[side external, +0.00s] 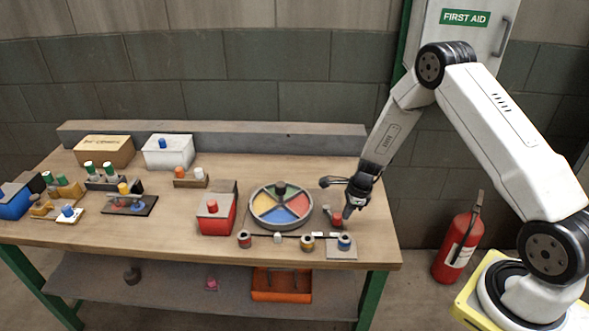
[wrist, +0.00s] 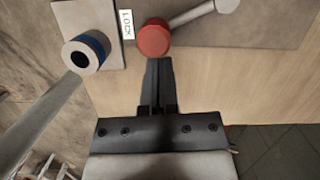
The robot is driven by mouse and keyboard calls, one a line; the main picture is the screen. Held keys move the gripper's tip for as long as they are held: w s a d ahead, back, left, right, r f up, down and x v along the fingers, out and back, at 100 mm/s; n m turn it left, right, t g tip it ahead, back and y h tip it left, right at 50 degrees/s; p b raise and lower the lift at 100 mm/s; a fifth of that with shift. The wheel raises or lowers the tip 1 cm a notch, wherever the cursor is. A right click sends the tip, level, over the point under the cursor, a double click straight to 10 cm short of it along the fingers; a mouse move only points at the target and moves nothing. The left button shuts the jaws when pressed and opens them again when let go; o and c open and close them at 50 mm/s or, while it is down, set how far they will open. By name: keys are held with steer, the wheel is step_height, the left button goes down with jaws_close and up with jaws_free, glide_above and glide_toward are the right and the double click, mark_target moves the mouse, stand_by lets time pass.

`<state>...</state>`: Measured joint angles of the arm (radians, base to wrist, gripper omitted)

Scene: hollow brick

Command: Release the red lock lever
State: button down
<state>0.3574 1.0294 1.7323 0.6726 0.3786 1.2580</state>
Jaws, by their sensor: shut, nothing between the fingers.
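The red lock lever shows in the wrist view as a round red knob (wrist: 153,38) on a grey bar, next to a white LOCK label (wrist: 127,24). The bar runs up and right to a pale grey round end (wrist: 228,5). In the side view the small red piece (side external: 337,219) sits near the table's right edge. My gripper (wrist: 159,62) is shut and empty, its tips pointing at the knob just in front of it. I cannot tell whether they touch. In the side view my gripper (side external: 349,211) hangs low beside the red piece, partly overlapping it.
A blue-ringed cylinder (wrist: 85,52) stands on a grey plate left of the knob; it also shows in the side view (side external: 344,241). A round tray with coloured sectors (side external: 265,193) lies to the left.

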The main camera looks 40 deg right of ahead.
steer(key=shift+a+m, duration=0.15)
steer(key=shift+m, duration=0.15)
steer(key=shift+a+m, duration=0.7)
steer(key=shift+m, duration=0.4)
steer(key=shift+w+a+h, duration=0.25)
steer(key=shift+a+h, duration=0.05)
steer(key=shift+a, duration=0.3)
steer(key=shift+w+a+m+t, duration=0.1)
steer(key=shift+a+m+t, duration=0.2)
steer(key=shift+m, duration=0.2)
steer(key=shift+w+a, duration=0.15)
steer(key=shift+a, duration=0.1)
steer(key=shift+w+a, duration=0.8)
steer(key=shift+a, duration=0.2)
steer(key=shift+s, duration=0.1)
